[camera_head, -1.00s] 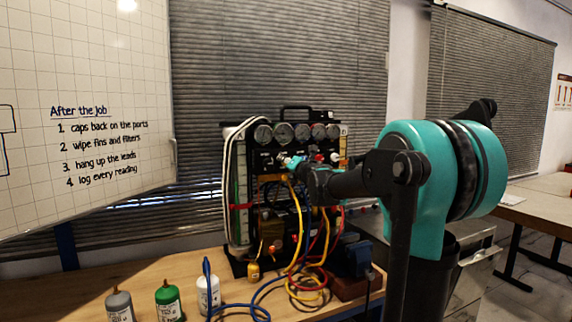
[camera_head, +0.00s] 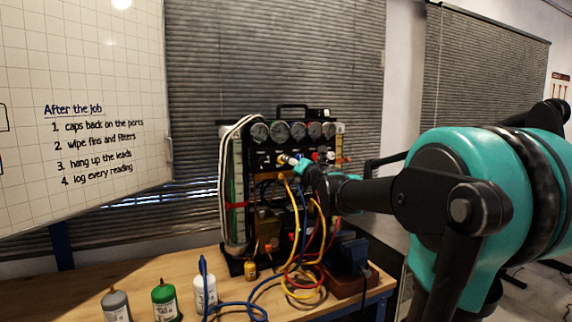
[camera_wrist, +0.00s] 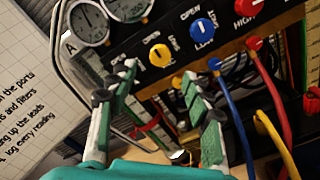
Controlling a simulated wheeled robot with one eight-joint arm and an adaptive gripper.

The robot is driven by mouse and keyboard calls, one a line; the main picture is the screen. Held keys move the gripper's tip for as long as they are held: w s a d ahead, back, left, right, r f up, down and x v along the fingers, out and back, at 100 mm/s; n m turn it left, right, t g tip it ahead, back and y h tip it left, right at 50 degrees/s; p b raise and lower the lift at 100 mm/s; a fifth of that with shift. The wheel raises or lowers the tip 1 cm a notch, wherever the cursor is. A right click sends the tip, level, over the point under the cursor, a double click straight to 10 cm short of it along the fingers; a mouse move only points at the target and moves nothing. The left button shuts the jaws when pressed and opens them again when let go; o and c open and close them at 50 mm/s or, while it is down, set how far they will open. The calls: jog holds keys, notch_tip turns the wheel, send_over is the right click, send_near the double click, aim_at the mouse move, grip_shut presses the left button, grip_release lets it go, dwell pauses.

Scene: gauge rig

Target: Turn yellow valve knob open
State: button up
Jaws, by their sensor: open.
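The yellow valve knob (camera_wrist: 160,55) is on the black panel of the gauge rig (camera_head: 262,150), beside a printed OPEN mark. In the wrist view it lies between and just beyond the fingertips of my gripper (camera_wrist: 160,74). The jaws are open and nothing is between them. I see no contact with the knob, but the exact gap cannot be told. In the head view my gripper (camera_head: 298,166) is in front of the rig's panel, and I cannot make out the yellow knob clearly there.
A blue knob (camera_wrist: 203,29) and a red knob (camera_wrist: 254,43) lie to the right. Gauges (camera_wrist: 88,22) sit above. Blue, red and yellow hoses (camera_wrist: 275,140) hang below. Bottles, including a green one (camera_head: 166,300), stand on the wooden bench (camera_head: 140,287) at front left.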

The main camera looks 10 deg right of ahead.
jog(key=shift+v, duration=2)
